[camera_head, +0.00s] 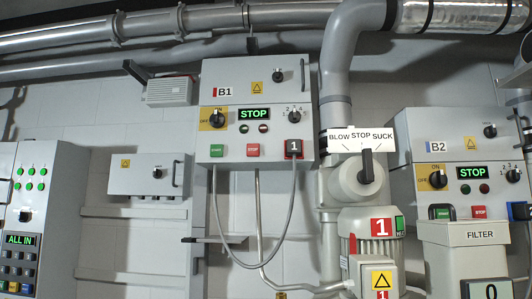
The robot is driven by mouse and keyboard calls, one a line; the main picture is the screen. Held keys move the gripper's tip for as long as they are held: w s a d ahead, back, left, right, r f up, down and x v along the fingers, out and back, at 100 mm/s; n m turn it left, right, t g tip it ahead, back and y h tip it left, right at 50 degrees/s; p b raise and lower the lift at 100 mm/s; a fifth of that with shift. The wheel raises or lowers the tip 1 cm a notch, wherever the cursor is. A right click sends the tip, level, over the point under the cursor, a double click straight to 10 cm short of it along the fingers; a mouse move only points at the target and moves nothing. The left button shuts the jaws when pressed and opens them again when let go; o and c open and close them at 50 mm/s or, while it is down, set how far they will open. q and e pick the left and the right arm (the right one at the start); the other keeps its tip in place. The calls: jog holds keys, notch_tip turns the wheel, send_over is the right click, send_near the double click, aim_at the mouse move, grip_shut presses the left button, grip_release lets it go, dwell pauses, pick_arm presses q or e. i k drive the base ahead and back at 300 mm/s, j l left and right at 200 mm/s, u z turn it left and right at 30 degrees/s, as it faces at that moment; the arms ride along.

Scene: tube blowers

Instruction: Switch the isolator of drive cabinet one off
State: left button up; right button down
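Drive cabinet one, labelled B1 (285,141), hangs on the back wall in the upper middle. Its isolator (217,119) is a black rotary handle on a yellow plate marked ON at the top and OFF at the left. The exact angle of the handle is too small to tell surely. A display (254,113) on the cabinet shows STOP in lit green. Another black knob (295,116) with numbers sits at its right. Neither of my grippers shows in the head view.
Cabinet B2 (405,150) has a similar yellow isolator. A grey motor marked 1 (350,224) and a BLOW/STOP/SUCK valve (357,180) stand right of B1. A grey cable (238,263) hangs below B1. A dark bar (209,239) sticks out lower left.

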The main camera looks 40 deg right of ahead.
aim_at(217, 120)
jog(key=z, duration=1.05)
